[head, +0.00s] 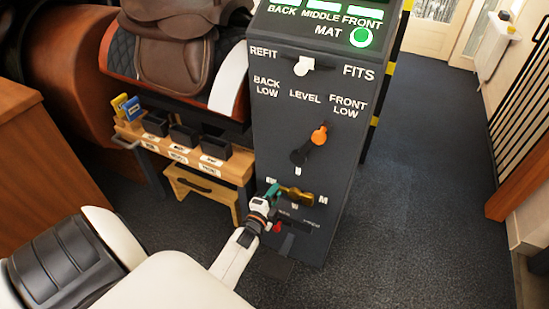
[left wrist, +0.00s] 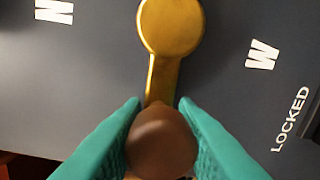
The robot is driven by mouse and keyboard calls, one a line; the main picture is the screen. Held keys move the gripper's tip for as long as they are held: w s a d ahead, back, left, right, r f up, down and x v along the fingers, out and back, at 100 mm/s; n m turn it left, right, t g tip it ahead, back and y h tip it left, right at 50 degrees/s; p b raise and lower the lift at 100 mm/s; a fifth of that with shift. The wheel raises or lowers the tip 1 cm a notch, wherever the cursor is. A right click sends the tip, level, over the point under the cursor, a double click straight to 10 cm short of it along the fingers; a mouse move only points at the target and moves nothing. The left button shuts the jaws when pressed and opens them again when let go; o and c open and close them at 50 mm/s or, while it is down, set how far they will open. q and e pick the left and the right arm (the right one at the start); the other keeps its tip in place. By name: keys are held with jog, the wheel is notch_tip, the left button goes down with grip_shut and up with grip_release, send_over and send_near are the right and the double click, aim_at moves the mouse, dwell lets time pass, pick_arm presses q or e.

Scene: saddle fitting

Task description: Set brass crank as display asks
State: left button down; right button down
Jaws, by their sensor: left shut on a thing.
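The brass crank (head: 304,198) is on the lower front of the dark grey console (head: 305,105). In the left wrist view the crank (left wrist: 172,28) has a round brass hub and an arm ending in a brown knob (left wrist: 162,145). My left gripper (head: 273,191) has teal fingers shut on that knob, one on each side, also seen in the left wrist view (left wrist: 160,140). In the head view the gripper hides the knob end, left of the hub. The display (head: 325,15) at the console top shows green lit bars over BACK, MIDDLE and FRONT. My right gripper is not in view.
A round green MAT light (head: 361,37), a white REFIT/FITS switch (head: 304,66) and an orange-tipped lever (head: 319,135) sit above the crank. A small wooden bench with black bins (head: 184,136) and a saddle (head: 172,48) stand left. Carpet to the right is clear.

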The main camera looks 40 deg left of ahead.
pick_arm(q)
jog(key=shift+r, duration=0.1)
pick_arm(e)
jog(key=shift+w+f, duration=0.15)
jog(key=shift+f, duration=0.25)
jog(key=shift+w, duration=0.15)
pick_arm(q)
jog(key=c, duration=1.1)
grip_release()
jog(key=shift+c, duration=0.2)
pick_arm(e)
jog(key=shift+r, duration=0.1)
pick_arm(q)
jog(key=shift+s, duration=0.1)
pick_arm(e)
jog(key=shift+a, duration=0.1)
pick_arm(q)
jog(key=shift+s+d, duration=0.1)
jog(key=shift+s, duration=0.2)
jog(key=p+v, duration=0.2)
jog(key=v, duration=0.9)
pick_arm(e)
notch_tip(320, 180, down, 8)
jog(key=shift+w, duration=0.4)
